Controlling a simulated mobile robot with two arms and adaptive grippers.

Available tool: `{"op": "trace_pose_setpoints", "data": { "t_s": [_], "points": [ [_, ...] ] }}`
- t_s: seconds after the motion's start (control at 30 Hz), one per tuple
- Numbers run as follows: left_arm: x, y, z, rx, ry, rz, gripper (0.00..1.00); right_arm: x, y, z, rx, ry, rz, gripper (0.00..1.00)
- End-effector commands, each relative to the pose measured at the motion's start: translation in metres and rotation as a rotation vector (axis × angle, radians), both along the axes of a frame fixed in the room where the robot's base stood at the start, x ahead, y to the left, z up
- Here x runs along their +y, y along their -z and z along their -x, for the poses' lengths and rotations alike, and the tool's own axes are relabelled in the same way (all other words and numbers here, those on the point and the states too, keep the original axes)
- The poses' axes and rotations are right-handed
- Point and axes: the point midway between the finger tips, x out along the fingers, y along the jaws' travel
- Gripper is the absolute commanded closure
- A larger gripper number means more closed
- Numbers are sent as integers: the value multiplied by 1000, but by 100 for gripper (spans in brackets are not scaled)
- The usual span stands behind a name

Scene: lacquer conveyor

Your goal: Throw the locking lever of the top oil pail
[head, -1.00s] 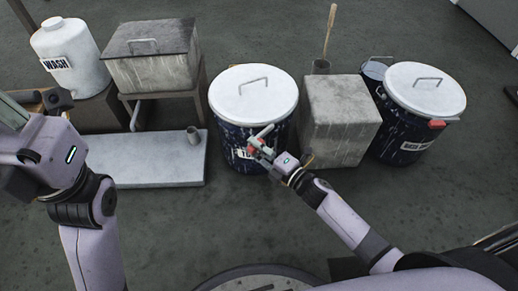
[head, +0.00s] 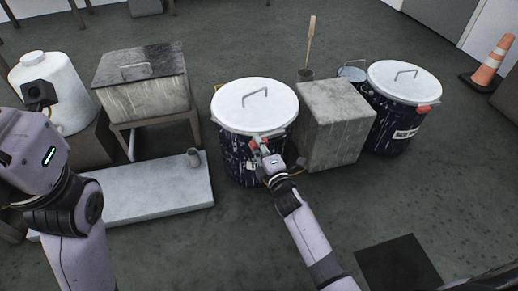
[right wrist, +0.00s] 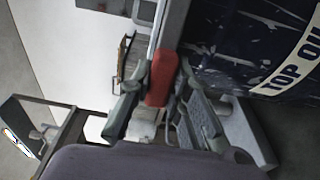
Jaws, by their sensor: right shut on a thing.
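The top oil pail (head: 240,167) is the dark blue, white-streaked drum in the middle of the head view, with a white lid (head: 240,112) and wire handle. Part of its "TOP OI" label (right wrist: 290,72) shows in the right wrist view. My right gripper (head: 261,148) is at the pail's near side, just below the lid rim. In the right wrist view, its fingers (right wrist: 158,100) are shut on the red grip of the locking lever (right wrist: 162,76). My left arm is at the left edge; its fingertips are not visible.
A grey block (head: 335,125) stands close to the right of the pail. Another lidded dark pail (head: 392,135) with a red-gripped lever stands beyond it. A pale low slab (head: 150,195) with a small cup is on the left. The floor in front is open, with a dark mat.

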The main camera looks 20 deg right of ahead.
Motion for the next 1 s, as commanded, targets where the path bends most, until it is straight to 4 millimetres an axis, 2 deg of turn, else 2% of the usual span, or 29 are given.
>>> {"op": "trace_pose_setpoints", "data": {
  "t_s": [0.43,0.47,0.5,0.77,1.0],
  "points": [
    [1,-3,5,-17,2,4,100,-1,1,-1,3,9,0,100],
    [1,-3,5,-17,2,4,100,-1,1,-1,3,9,1,81],
    [1,-2,5,-17,2,4,100,-1,1,-1,2,9,0,79],
    [1,-2,4,-14,2,4,100,-1,0,-1,1,8,0,62],
    [1,-2,4,-14,1,6,100,-1,0,-1,0,8,0,62]
  ]
}}
